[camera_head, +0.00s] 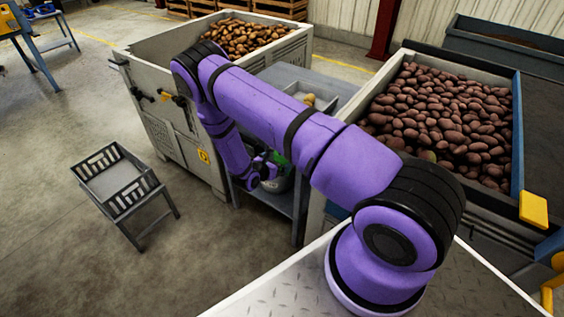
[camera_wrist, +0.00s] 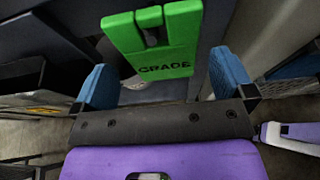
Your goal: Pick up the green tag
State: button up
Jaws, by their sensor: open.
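The green tag (camera_wrist: 154,45) shows in the wrist view at top centre, with the word GRADE on it and a slot at its top. My gripper (camera_wrist: 163,82) is open, with one blue-padded finger on each side and the tag's lower part in the picture between and just above them. Nothing is held. Whether the fingers touch the tag I cannot tell, but gaps show on both sides. In the head view my gripper (camera_head: 266,172) is small beside the grey stand, and a bit of green shows by it, mostly hidden behind my arm.
A grey bin of potatoes (camera_head: 172,47) stands behind my arm. A tray of dark red potatoes (camera_head: 519,130) is at right. The grey stand (camera_head: 300,205) is close to my gripper. A small crate on legs (camera_head: 118,181) stands at left, with clear floor around it.

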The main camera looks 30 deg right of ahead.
jog(key=x, duration=0.3)
jog(key=shift+w+d, duration=0.1)
jog(key=shift+d, duration=0.1)
jog(key=c, duration=0.7)
jog(key=shift+r, duration=0.1)
